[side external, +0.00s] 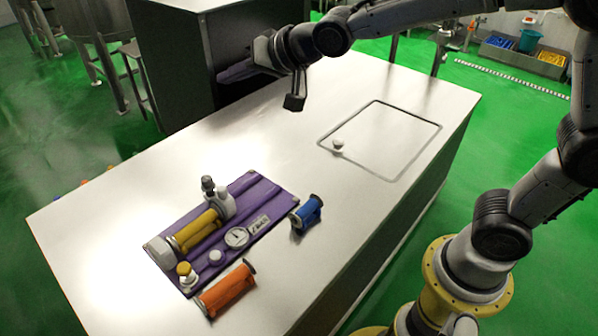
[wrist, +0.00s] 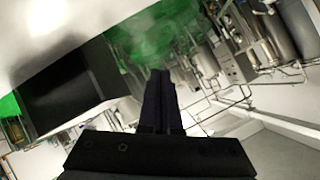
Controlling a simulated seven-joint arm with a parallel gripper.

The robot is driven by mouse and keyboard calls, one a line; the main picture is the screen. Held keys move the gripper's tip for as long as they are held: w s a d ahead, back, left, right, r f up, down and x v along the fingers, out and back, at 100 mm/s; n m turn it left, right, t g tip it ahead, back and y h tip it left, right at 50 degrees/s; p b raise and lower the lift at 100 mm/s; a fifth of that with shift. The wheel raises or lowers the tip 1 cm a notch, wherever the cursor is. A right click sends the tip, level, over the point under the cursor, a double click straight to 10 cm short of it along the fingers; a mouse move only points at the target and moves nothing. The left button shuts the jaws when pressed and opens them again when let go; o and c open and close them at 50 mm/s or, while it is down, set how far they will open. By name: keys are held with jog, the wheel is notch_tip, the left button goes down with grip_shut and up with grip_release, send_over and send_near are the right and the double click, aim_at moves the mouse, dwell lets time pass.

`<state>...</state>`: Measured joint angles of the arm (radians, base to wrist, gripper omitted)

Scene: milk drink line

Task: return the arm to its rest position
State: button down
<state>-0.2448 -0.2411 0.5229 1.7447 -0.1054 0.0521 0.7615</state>
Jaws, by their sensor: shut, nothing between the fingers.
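My gripper (side external: 222,73) is held up above the far part of the white table (side external: 270,140), pointing left toward the dark cabinet behind it. It holds nothing. In the wrist view my gripper (wrist: 159,84) shows as two dark fingers closed together, aimed past the table toward the room. My arm reaches in from the right side of the side external view. Nothing touches the gripper as far as I can see.
A purple board (side external: 262,196) with a yellow cylinder (side external: 195,232) and gauge lies on the near table. A blue spool (side external: 307,213) and an orange spool (side external: 226,290) lie beside it. A dark cabinet (side external: 172,70) stands behind.

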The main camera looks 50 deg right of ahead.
jog(key=s+d+r+h, duration=0.35)
jog(key=s+d, duration=0.65)
jog(key=s, duration=0.5)
jog(key=s+d+f+n+g, duration=0.1)
jog(key=s+f+n+g, duration=0.1)
jog(key=s+f, duration=0.3)
jog(key=s+d+f+n+g, duration=0.1)
jog(key=s+f+g, duration=0.3)
jog(key=s, duration=0.8)
jog(key=shift+s+f+n, duration=0.2)
jog(key=shift+f+n, duration=0.5)
jog(key=shift+n, duration=0.2)
jog(key=shift+y, duration=0.25)
